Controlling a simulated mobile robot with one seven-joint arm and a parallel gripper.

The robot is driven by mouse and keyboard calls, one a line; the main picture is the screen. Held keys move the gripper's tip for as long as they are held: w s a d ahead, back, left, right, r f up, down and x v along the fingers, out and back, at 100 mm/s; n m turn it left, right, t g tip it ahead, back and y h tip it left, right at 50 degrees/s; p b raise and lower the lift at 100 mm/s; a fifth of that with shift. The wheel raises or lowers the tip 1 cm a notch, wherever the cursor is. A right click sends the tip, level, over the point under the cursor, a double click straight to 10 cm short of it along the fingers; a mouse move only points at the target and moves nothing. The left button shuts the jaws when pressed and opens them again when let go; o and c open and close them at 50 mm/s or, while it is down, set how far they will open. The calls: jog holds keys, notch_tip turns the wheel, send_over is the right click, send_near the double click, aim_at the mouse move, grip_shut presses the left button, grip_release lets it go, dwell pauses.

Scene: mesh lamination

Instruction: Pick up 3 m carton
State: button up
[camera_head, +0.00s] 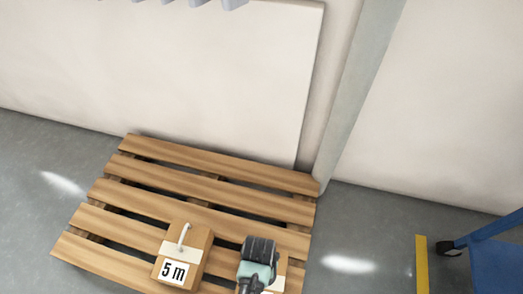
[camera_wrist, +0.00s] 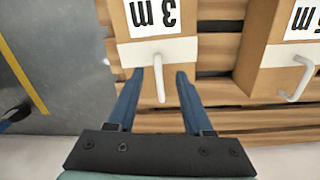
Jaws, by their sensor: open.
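The 3 m carton (camera_wrist: 185,27) is a tan box with a white label reading "3 m", a pale band and a white handle (camera_wrist: 159,78). It sits on the wooden pallet (camera_head: 195,187). In the head view my arm covers most of it, leaving a strip of the carton (camera_head: 282,268) showing. My gripper (camera_wrist: 169,75) is open in the wrist view. Its two blue fingers lie on either side of the white handle, with gaps between. Whether the fingers are level with the handle or above it I cannot tell. The gripper's fingers are hidden in the head view.
A 5 m carton (camera_head: 193,250) with its own white handle stands on the pallet just left of the 3 m carton. A wall is behind the pallet. A blue cart (camera_head: 497,262) and a yellow floor line (camera_head: 422,265) are at right. Grey floor between is clear.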

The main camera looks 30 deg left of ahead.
aim_at(277, 288)
jog(key=f+b, duration=0.2)
jog(key=f, duration=0.1)
jog(key=f+b, duration=0.2)
jog(key=f, duration=0.2)
jog(key=shift+w+d+f, duration=0.1)
jog(key=shift+d+f, duration=0.05)
jog(key=shift+d, duration=0.05)
grip_shut()
dwell(1.3)
